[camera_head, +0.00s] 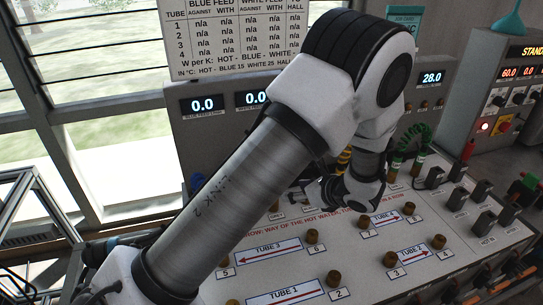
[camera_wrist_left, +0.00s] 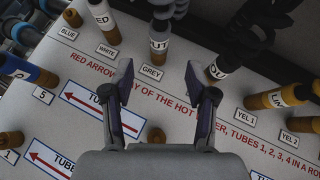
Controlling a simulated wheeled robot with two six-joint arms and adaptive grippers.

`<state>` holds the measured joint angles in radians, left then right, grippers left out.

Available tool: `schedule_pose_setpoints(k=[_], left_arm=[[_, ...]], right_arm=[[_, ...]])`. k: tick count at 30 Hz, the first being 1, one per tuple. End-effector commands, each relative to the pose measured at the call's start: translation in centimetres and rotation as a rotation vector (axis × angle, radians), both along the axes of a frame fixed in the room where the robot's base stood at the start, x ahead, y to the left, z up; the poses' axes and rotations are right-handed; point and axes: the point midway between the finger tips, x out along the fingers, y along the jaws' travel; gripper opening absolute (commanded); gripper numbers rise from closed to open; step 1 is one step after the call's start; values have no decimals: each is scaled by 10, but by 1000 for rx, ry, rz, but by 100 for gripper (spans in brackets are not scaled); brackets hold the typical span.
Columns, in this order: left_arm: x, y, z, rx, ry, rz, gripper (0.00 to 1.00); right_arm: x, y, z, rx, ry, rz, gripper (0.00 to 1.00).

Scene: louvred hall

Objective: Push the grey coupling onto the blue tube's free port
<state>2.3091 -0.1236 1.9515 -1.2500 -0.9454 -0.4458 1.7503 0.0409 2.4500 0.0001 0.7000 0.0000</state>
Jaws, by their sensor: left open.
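My left gripper (camera_wrist_left: 158,72) is open and empty over the white panel, its two dark fingers spread apart. In the head view my left gripper (camera_head: 318,192) is small and mostly hidden by my own arm. In the left wrist view a dark coupling (camera_wrist_left: 159,42) with a white band stands beside the label GREY, beyond the fingertips; I take it for the grey coupling. A bare brass port (camera_wrist_left: 156,135) shows between the fingers, nearer the wrist. A brass piece with a blue band (camera_wrist_left: 45,77) is at the left. I cannot tell which port is the blue tube's free one.
Several bare brass ports (camera_head: 312,236) stand on the panel (camera_head: 370,280) along the tube labels. Another dark coupling (camera_wrist_left: 217,71) is close by the right finger. Yellow-marked fittings (camera_wrist_left: 275,98) stand at the right. Green hoses (camera_head: 410,145) and black switches (camera_head: 457,198) lie further right.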

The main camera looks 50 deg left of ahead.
Motion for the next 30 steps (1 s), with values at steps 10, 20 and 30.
schedule_pose_setpoints(k=[10, 20, 30], left_arm=[[1, 46, -39, -5, -1, 4, 57], [3, 73, -52, -2, 0, 2, 57], [3, 74, -51, -2, 1, 1, 57]], right_arm=[[0, 0, -45, 0, 0, 1, 40], [0, 0, -58, 0, 0, 1, 40], [0, 0, -55, 0, 0, 1, 40]])
